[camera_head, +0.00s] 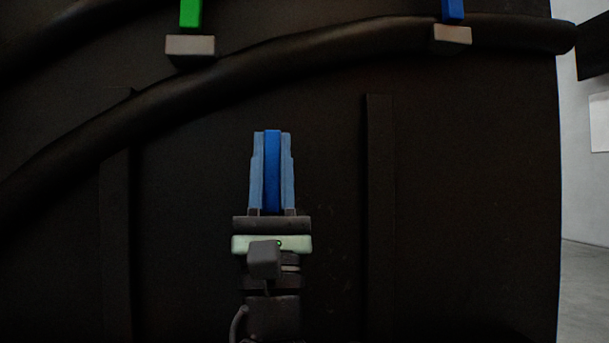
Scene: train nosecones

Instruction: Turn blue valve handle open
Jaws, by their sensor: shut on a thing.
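A blue valve handle (272,178) stands upright near the middle of the head view, as a narrow dark-blue bar. My gripper (272,138) points up in the picture, with its two light-blue fingers on the left and right sides of this bar. It is shut on the handle. The handle's lower end and whatever it is mounted on are hidden by the gripper. A second blue handle (453,10) shows at the top right above a grey block, cut off by the picture's edge. My gripper is well below and left of that one.
A green handle (190,14) sits above a grey block (190,46) at the top left. A thick black pipe (290,52) curves across above my gripper. Dark vertical ribs (379,200) stand on both sides on the dark panel (470,200). Open floor (585,285) shows far right.

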